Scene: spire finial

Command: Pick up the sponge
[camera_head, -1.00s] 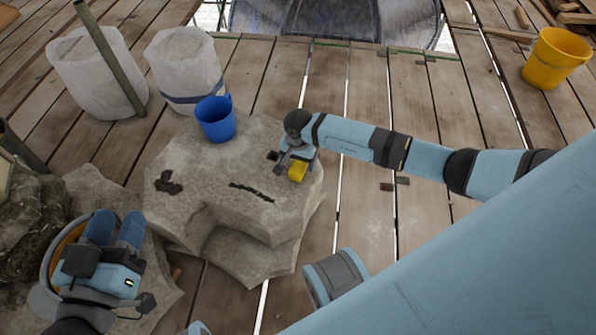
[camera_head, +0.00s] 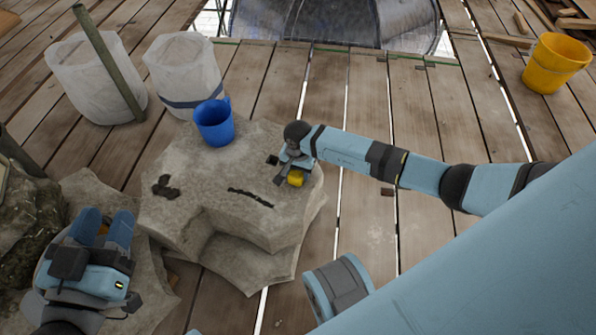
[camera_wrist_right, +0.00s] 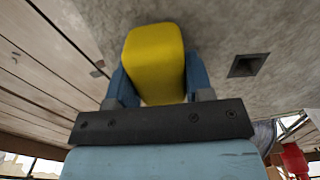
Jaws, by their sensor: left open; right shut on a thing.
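The yellow sponge (camera_head: 296,179) is at the right end of the pale stone block's top in the head view. My right gripper (camera_head: 292,172) is shut on it. In the right wrist view the sponge (camera_wrist_right: 154,62) sits between the two blue fingers, with the grey stone behind it. I cannot tell whether the sponge touches the stone. My left gripper (camera_head: 104,228) is open at the lower left, in front of the stone block and away from the sponge.
A blue cup (camera_head: 214,123) stands at the back of the stone block (camera_head: 210,185). Two whitish sacks (camera_head: 95,80) stand behind it at the left. A yellow bucket (camera_head: 555,62) stands at the far right. The plank floor right of the block is largely clear.

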